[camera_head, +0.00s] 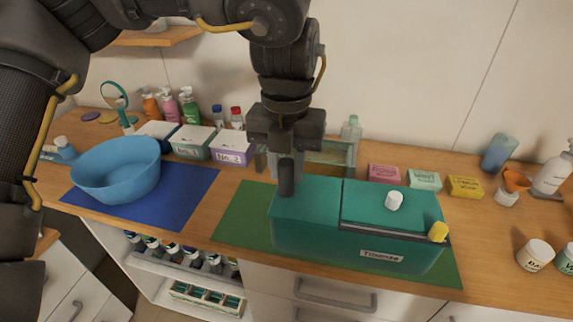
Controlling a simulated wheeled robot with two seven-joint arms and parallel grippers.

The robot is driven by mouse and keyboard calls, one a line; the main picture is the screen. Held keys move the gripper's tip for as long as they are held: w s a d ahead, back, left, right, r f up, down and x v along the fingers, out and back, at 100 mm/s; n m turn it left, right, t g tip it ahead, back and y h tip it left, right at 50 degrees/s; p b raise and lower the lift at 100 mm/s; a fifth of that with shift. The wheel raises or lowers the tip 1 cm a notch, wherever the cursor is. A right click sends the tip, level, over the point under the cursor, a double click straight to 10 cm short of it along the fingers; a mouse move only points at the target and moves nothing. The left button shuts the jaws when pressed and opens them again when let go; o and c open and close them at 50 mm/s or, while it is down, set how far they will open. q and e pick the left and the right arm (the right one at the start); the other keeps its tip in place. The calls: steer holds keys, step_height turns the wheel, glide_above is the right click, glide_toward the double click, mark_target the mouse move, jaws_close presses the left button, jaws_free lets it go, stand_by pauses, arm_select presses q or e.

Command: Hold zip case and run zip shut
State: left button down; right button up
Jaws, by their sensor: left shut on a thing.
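The teal zip case (308,228) sits on the green mat (236,222) on the counter, with a label on its front. A dark zip line runs along the front top edge of its right part. A yellow pull tab (438,232) is at the right end of that line. A white knob-like piece (394,201) is on the case's top. My left gripper (286,178) comes down from above at the case's left end and is shut on it there; the exact contact is partly hidden by the gripper. My right gripper is not in view.
A blue bowl (117,172) is on a blue mat (190,193) at left. White boxes (232,147) and bottles (188,107) stand behind. Soap-like boxes (424,180) line the back right; jars (535,255) stand at right. Open shelves and drawers lie below.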

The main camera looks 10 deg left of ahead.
arm_select(q)
steer(key=w+a+f+p, duration=0.2)
steer(key=w+f, duration=1)
steer(key=w, duration=0.1)
steer(key=shift+w+a+f, duration=0.2)
steer(key=shift+w+a, duration=0.1)
steer(key=shift+a, duration=0.1)
stand_by(0.5)
steer(key=shift+f, duration=0.25)
stand_by(0.7)
